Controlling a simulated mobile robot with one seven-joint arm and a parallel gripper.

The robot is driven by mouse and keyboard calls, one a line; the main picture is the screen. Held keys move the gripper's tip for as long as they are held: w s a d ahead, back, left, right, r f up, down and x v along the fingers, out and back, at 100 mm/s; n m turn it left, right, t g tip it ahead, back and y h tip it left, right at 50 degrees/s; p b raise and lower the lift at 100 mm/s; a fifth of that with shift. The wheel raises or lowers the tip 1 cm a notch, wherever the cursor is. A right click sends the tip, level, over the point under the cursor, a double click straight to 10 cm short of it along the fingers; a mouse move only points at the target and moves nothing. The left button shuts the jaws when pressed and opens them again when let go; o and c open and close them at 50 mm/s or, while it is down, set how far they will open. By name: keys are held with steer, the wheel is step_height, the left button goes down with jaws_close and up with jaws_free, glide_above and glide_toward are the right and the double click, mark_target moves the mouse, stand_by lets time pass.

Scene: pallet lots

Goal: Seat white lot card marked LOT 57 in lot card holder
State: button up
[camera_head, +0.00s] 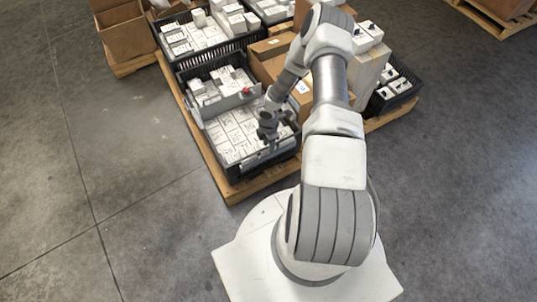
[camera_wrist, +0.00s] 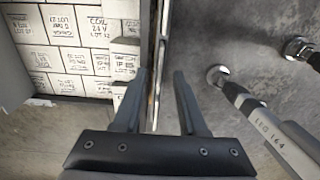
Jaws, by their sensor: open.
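My gripper (camera_wrist: 161,75) is open, its two fingers apart with nothing clearly held between them. It is above the rim of a dark crate (camera_wrist: 153,60) filled with white boxes. In the head view, my gripper (camera_head: 268,132) is over the right part of the near crate (camera_head: 233,172). I cannot pick out the white card marked LOT 57; several white box tops (camera_wrist: 60,25) carry LOT print too small to read surely. The lot card holder cannot be told apart from the crate's edge.
Cardboard boxes (camera_head: 272,47) stand to the right on the wooden pallet (camera_head: 230,192). The concrete floor at left (camera_head: 110,160) is clear.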

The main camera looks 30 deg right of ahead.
step_height(320, 180, down, 2)
steer(key=shift+f, duration=0.15)
jaws_close()
stand_by(0.3)
